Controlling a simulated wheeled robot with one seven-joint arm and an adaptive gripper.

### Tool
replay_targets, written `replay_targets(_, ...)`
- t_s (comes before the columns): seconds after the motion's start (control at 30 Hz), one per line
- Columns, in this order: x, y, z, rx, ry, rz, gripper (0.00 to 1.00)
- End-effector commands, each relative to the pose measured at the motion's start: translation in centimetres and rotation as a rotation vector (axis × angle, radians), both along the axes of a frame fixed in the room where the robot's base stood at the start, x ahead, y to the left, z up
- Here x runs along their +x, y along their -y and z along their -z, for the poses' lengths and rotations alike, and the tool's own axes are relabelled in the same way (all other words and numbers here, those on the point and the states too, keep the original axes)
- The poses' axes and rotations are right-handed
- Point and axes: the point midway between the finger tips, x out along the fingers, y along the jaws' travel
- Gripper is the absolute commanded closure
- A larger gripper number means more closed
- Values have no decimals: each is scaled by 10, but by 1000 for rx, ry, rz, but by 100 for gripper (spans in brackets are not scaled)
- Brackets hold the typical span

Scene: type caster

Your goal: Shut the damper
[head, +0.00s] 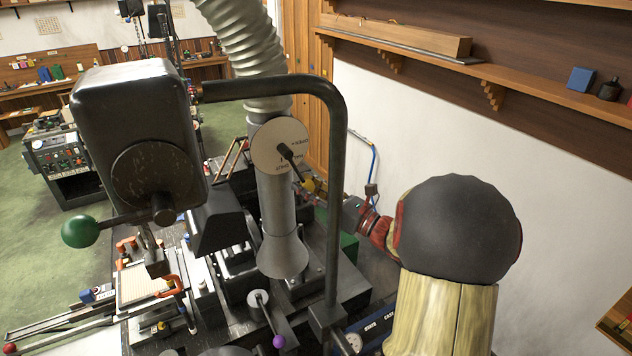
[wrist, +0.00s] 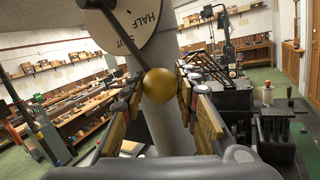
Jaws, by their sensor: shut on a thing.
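The damper is a pale round dial (head: 279,143) on the grey duct pipe (head: 276,205), with a black lever (head: 291,162) slanting down and to the right. The lever ends in a brass knob (wrist: 160,85), which sits between the fingers of my gripper (wrist: 160,93). My gripper (head: 311,188) is shut on this knob. In the head view a black bent pipe hides part of my gripper.
The black bent pipe (head: 335,200) stands close in front of my gripper. A dark machine head with a green ball handle (head: 80,231) is at the left. A wooden shelf (head: 520,85) runs along the right wall. Machine parts crowd the bench below.

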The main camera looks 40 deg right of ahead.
Motion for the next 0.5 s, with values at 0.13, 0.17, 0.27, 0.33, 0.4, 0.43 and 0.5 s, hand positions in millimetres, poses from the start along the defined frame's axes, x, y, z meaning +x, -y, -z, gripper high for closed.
replay_targets(0.13,1,-5,3,35,6,-2,100)
replay_targets(0.17,1,-4,3,34,6,-1,100)
replay_targets(0.27,1,-4,3,34,5,-1,100)
replay_targets(0.33,1,-4,3,33,5,-1,100)
replay_targets(0.4,1,-4,3,33,5,-1,68)
replay_targets(0.43,1,-4,3,33,5,-1,66)
replay_targets(0.5,1,-4,3,32,6,-1,62)
